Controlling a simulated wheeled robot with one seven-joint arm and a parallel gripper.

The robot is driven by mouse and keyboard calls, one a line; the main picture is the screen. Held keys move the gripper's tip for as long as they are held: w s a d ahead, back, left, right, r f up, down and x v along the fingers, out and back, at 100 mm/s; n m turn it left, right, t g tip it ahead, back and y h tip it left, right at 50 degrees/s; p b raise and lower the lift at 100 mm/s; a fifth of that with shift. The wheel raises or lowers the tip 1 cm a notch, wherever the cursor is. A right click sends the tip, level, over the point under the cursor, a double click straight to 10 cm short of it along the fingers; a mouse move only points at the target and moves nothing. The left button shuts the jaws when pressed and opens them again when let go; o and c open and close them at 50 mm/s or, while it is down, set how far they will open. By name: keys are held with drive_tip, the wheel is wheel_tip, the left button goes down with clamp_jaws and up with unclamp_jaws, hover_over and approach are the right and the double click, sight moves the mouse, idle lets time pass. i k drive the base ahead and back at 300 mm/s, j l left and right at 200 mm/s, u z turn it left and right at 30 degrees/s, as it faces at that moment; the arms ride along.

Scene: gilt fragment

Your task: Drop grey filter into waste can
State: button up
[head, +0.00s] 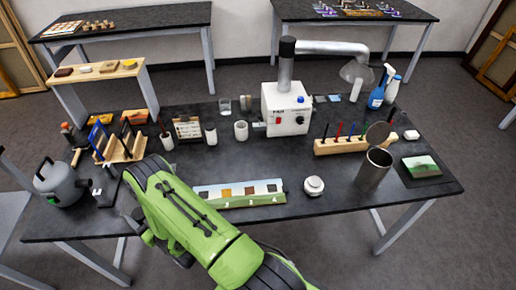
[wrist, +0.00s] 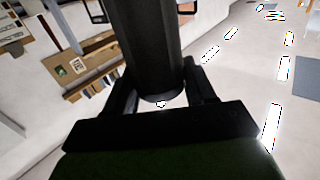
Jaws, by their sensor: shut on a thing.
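In the wrist view, my gripper (wrist: 160,84) is shut on a dark grey cylinder (wrist: 148,40), which I take to be the grey filter. One rounded end of it faces the camera; its far end runs out of the frame. In the head view my green arm reaches over the table's left front, and the gripper and held cylinder cannot be made out. The waste can (head: 373,169) is a metal cylinder standing upright at the table's right, with a round lid (head: 378,134) raised behind its open mouth.
A white machine (head: 288,108) with a pipe stands at the table's back. A sample strip (head: 240,193) lies at the front. A grey kettle-like vessel (head: 60,182) sits left.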

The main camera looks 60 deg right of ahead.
sight(363, 182)
drive_tip(key=z, duration=0.5)
drive_tip(key=j+z, duration=0.15)
drive_tip(key=z, duration=0.3)
drive_tip(key=i+j+z, duration=0.1)
drive_tip(key=z, duration=0.9)
